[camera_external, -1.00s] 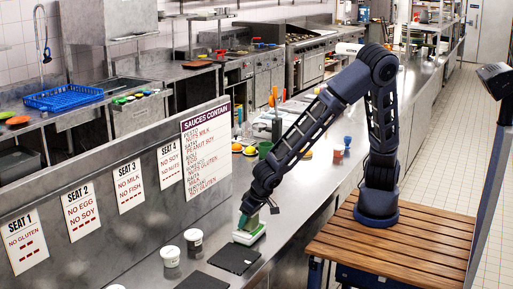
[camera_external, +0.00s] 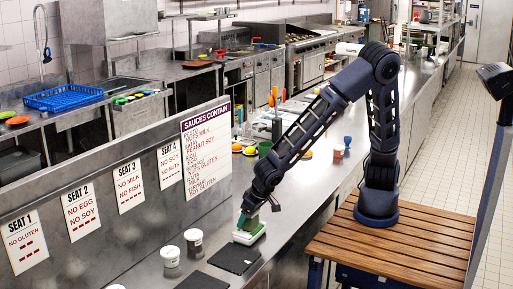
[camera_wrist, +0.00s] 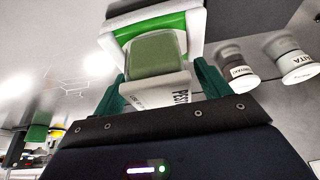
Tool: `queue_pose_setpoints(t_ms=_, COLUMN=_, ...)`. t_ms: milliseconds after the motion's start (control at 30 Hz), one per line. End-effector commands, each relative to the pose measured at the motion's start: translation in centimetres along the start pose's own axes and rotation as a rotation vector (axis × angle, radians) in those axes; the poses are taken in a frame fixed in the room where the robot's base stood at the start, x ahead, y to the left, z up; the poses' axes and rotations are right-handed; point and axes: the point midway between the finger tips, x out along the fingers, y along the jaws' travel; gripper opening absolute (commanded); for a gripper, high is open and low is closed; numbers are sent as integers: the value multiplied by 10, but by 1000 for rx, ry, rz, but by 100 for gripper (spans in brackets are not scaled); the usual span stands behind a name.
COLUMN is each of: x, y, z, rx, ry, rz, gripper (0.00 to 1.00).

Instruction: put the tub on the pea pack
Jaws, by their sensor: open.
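The tub (camera_wrist: 158,62), white with green contents and a label reading "PEST…", is between the teal fingers of my gripper (camera_wrist: 165,90) in the wrist view. In the external view the tub (camera_external: 253,225) is small and partly hidden by my gripper (camera_external: 243,220). The pea pack (camera_wrist: 196,22), white and green, lies directly behind and under the tub. It also shows on the counter in the external view (camera_external: 249,238). The tub appears to sit on the pack, though the contact itself is hidden. My gripper is open around the tub.
Dark mats (camera_external: 234,260) (camera_external: 203,281) lie in front. The sign panel (camera_external: 206,150) borders the counter behind. Bottles and cups, including a green cup (camera_external: 264,149), stand farther along the counter.

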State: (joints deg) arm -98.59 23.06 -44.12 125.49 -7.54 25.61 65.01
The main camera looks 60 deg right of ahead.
Motion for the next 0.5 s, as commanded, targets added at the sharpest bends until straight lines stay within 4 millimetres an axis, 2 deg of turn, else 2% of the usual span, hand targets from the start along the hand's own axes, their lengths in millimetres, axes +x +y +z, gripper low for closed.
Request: queue_pose_setpoints(t_ms=500, x=-82, y=0, z=0, rx=0, ry=-1, rz=-4, gripper=76)
